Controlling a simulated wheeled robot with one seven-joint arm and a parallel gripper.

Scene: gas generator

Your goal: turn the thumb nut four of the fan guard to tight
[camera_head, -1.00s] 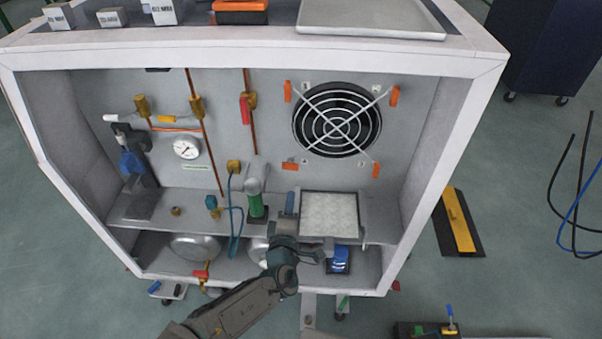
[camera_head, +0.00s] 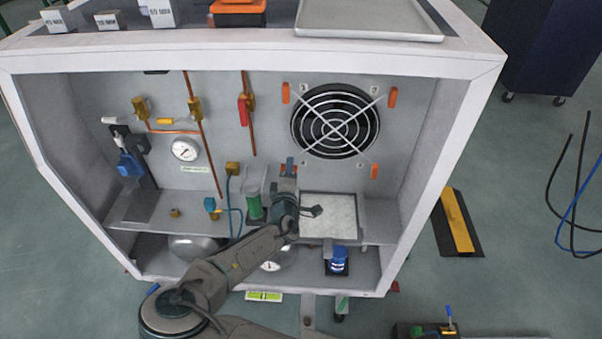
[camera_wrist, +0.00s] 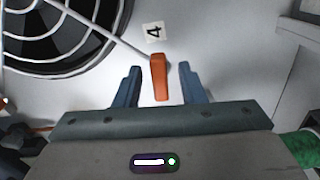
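Thumb nut four (camera_wrist: 160,77) is an orange wing-like nut beside the label "4" (camera_wrist: 154,31) in the wrist view. It is at the lower-left corner of the fan guard (camera_head: 336,122), a round wire grille with crossed bars. My gripper (camera_wrist: 160,70) is open, with one blue finger on each side of the nut and a visible gap on both sides. In the head view my gripper (camera_head: 289,166) is at that corner and mostly hides the nut. The other orange nuts (camera_head: 286,93), (camera_head: 392,97), (camera_head: 375,171) stand upright at the remaining corners.
A white filter panel (camera_head: 330,213) lies on the shelf right of my wrist. A green cylinder (camera_head: 254,206) and a blue hose (camera_head: 236,222) are close on the left. The cabinet's right wall (camera_head: 425,170) bounds the space.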

